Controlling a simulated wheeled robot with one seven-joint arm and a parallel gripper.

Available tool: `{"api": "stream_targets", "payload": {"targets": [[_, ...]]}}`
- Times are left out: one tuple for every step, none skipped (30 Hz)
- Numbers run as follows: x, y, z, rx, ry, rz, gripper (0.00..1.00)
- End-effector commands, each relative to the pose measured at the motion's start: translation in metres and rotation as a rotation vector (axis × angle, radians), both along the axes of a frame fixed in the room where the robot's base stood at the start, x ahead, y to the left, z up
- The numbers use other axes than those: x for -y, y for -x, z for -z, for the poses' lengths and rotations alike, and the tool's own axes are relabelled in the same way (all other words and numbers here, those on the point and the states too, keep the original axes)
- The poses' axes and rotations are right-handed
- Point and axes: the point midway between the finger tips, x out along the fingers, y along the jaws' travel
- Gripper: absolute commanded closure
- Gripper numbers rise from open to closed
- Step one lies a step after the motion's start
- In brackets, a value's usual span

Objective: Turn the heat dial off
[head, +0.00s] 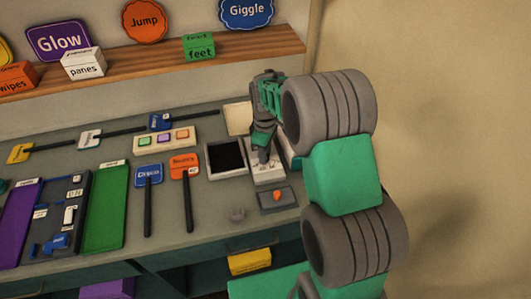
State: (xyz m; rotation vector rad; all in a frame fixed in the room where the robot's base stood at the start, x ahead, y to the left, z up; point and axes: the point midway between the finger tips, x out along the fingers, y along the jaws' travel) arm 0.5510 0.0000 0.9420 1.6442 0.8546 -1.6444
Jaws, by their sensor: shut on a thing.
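My gripper (263,153) points down over a small pale panel (270,177) at the right end of the counter. Its fingers are shut on a small grey knob there, which I take to be the heat dial. The fingers and arm hide most of the knob, so its pointing direction and the panel's markings cannot be read.
A dark box with an orange button (277,195) sits just in front of the panel. A black-topped tray (226,157) is to its left. Paddle signs, including an orange one (185,163), lie farther left.

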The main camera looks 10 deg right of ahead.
Motion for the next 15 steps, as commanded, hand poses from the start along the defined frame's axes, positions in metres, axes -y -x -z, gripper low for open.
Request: {"api": "stream_targets", "payload": {"targets": [[-0.0001,-0.0002,-0.0002,0.0,0.0,0.003,1.0],[-0.0001,-0.0002,-0.0001,0.0,0.0,0.006,1.0],[-0.0001,-0.0002,0.0,0.001,0.001,0.012,1.0],[0.0,-0.0003,0.0001,0.001,0.0,0.018,1.0],[-0.0001,-0.0003,0.0002,0.001,0.0,0.026,1.0],[-0.0001,-0.0004,0.0003,0.001,0.0,0.037,1.0],[-0.0001,-0.0004,0.0004,0.001,0.0,0.047,1.0],[-0.0002,-0.0005,0.0006,0.001,0.0,0.06,1.0],[-0.0001,-0.0006,0.0008,0.001,0.0,0.078,1.0],[-0.0001,-0.0006,0.0009,0.001,0.0,0.095,1.0],[-0.0001,-0.0006,0.0011,0.001,0.0,0.112,1.0],[-0.0001,-0.0004,0.0013,0.001,0.0,0.138,1.0],[-0.0001,-0.0004,0.0015,0.001,0.0,0.159,1.0],[-0.0001,-0.0004,0.0015,0.001,0.0,0.181,1.0],[-0.0001,-0.0004,0.0016,0.001,0.0,0.213,1.0]]}}
